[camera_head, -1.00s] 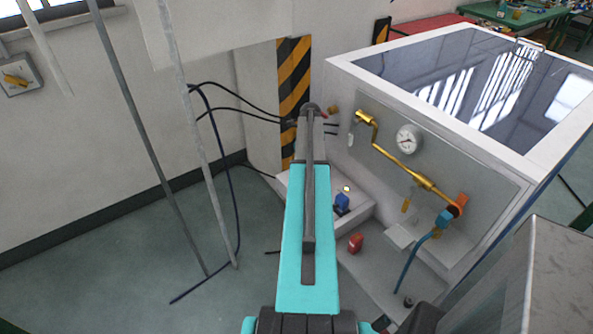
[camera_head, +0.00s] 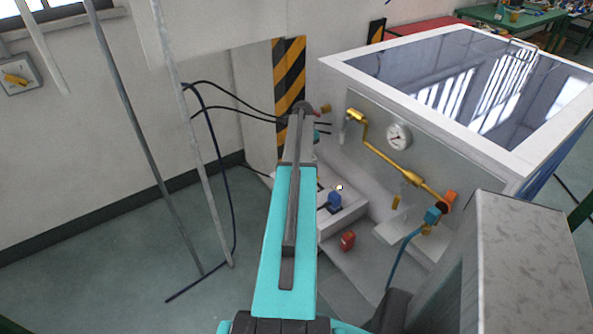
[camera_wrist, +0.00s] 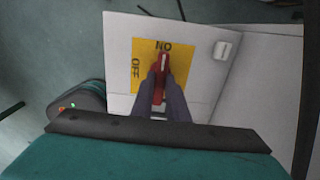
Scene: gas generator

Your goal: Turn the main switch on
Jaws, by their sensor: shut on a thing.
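The main switch shows in the wrist view as a yellow plate (camera_wrist: 200,74) marked ON at the top and OFF at the left. Its red handle (camera_wrist: 158,79) points up toward the ON mark. My gripper (camera_wrist: 161,78) is shut on the red handle, with a dark finger on each side of it. In the head view my own arm hides the gripper and the switch.
A white generator cabinet (camera_head: 333,75) with a gauge (camera_head: 398,137) and a brass pipe (camera_head: 385,155) stands to the right. Poles (camera_head: 150,150) and dark cables (camera_head: 214,140) are at the left. Open floor (camera_head: 100,255) lies at lower left.

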